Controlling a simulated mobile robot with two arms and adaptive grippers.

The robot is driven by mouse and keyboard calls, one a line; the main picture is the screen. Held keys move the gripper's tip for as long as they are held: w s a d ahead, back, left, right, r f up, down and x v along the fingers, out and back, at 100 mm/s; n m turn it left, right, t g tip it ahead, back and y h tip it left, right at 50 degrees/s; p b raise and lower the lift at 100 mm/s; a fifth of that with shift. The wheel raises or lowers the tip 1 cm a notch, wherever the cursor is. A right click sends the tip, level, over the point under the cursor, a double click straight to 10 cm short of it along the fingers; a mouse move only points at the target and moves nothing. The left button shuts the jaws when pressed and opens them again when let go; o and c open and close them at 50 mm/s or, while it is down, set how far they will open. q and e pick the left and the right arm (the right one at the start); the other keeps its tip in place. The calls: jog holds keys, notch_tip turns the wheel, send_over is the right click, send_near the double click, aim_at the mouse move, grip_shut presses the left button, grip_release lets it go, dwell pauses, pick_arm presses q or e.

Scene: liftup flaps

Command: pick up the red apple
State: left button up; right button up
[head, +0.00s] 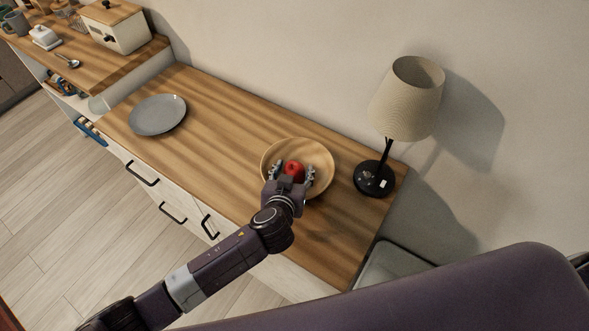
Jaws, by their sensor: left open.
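The red apple (294,168) lies in a round wooden bowl (318,155) on the sideboard's wooden top. My left gripper (292,173) reaches over the bowl's near side. Its two fingers are spread, one on each side of the apple. The gripper is open, and I cannot tell whether a finger touches the apple. The apple's lower part is hidden by the gripper and the bowl. My right gripper is not in view.
A table lamp (407,98) with a black base stands close to the right of the bowl. A grey plate (158,114) lies at the left on the sideboard (222,113). The wood between plate and bowl is clear. A wall runs behind.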

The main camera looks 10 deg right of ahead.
pick_arm(q)
jog(key=shift+w+d+f, duration=0.15)
jog(key=shift+w, duration=0.15)
jog(key=shift+c, duration=0.6)
jog(key=c, duration=0.8)
jog(key=shift+c, duration=0.4)
